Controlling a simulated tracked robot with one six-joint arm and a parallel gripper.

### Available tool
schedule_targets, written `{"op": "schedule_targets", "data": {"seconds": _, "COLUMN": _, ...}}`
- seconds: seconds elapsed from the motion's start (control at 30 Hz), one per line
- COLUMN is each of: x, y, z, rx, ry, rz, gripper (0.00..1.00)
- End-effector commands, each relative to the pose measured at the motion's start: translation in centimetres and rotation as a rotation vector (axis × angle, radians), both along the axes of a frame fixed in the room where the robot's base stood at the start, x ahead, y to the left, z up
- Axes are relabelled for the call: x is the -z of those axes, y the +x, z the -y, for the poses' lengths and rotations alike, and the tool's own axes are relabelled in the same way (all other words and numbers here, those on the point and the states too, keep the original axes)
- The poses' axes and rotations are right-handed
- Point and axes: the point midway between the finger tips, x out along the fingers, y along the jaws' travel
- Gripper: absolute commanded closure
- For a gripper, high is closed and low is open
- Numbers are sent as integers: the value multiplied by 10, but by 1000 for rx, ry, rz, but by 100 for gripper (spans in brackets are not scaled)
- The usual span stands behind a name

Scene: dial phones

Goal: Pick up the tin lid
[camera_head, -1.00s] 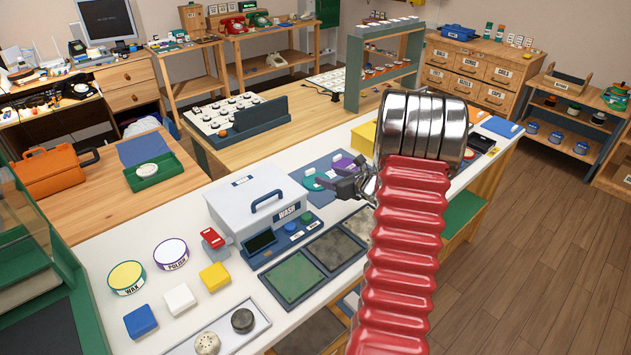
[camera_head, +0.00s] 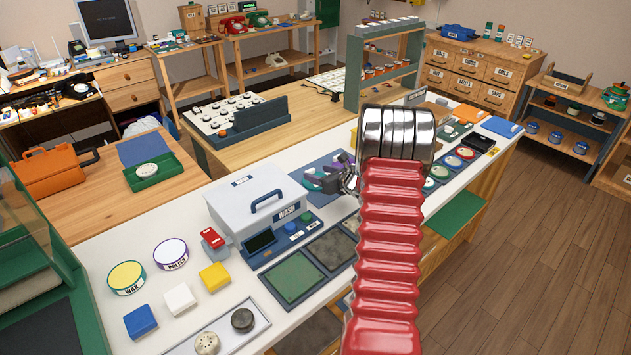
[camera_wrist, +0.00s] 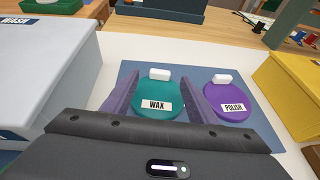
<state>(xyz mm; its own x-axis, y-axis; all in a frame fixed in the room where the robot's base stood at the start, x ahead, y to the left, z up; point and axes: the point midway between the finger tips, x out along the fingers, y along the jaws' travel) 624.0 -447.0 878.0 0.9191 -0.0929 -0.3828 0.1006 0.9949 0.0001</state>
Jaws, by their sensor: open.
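Two round lids lie on a blue mat (camera_wrist: 128,68). The teal lid labelled WAX (camera_wrist: 157,98) has a white knob. The purple lid labelled POLISH (camera_wrist: 229,103), also white-knobbed, is to its right. My gripper (camera_wrist: 158,88) is open and empty, with one finger on each side of the teal lid in the wrist view; I cannot tell its height above it. The right finger lies between the two lids in that view. In the head view my gripper (camera_head: 331,180) partly covers the lids. A yellow WAX tin (camera_head: 126,276) and a POLISH tin (camera_head: 171,252) stand at the front left.
A grey WASH box (camera_wrist: 45,65) stands close on the left of the mat, and a yellow box (camera_wrist: 292,88) on its right. Dark and green pads (camera_head: 292,278) lie in front of the WASH box. White tabletop shows behind the mat.

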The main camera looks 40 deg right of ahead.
Motion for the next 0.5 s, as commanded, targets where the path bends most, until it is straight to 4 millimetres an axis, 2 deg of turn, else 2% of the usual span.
{"op": "schedule_targets", "data": {"seconds": 0.3, "x": 16, "y": 34, "z": 4, "rx": -1, "ry": -1, "rz": 0, "gripper": 47}}
{"op": "schedule_targets", "data": {"seconds": 0.5, "x": 17, "y": 38, "z": 5, "rx": 0, "ry": 0, "rz": 0, "gripper": 47}}
